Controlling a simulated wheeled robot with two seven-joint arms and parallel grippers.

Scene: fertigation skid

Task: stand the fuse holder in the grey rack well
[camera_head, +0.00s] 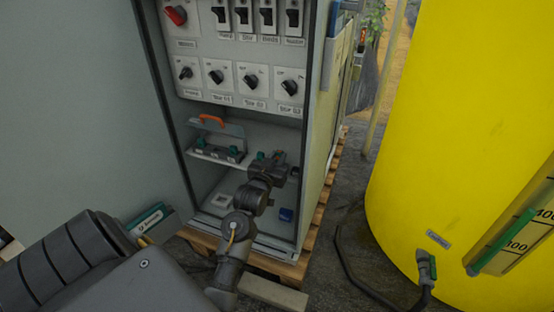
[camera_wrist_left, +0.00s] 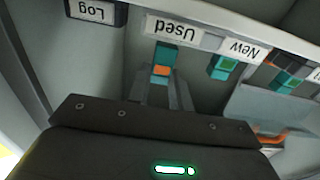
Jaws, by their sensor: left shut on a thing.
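My left gripper (camera_head: 268,161) reaches into the lower bay of the open grey cabinet. In the left wrist view its fingers (camera_wrist_left: 164,88) are shut on a teal fuse holder (camera_wrist_left: 165,54) with an orange patch, just below a "Used" label. A similar teal holder with a green patch (camera_wrist_left: 225,64) is beside it by a "New" label, and another teal piece (camera_wrist_left: 284,78) is farther right. In the head view, dark blocks with teal tops (camera_head: 220,150) stand on a shelf left of the gripper. The held holder's lower end and the rack well cannot be made out. My right gripper is out of view.
Rotary knobs and switches (camera_head: 251,80) fill the panel above. An orange handle (camera_head: 211,119) is by the shelf. A blue block (camera_head: 286,214) lies on the bay floor. A "Log" label (camera_wrist_left: 92,10) shows in the wrist view. A yellow tank (camera_head: 455,110) stands right.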

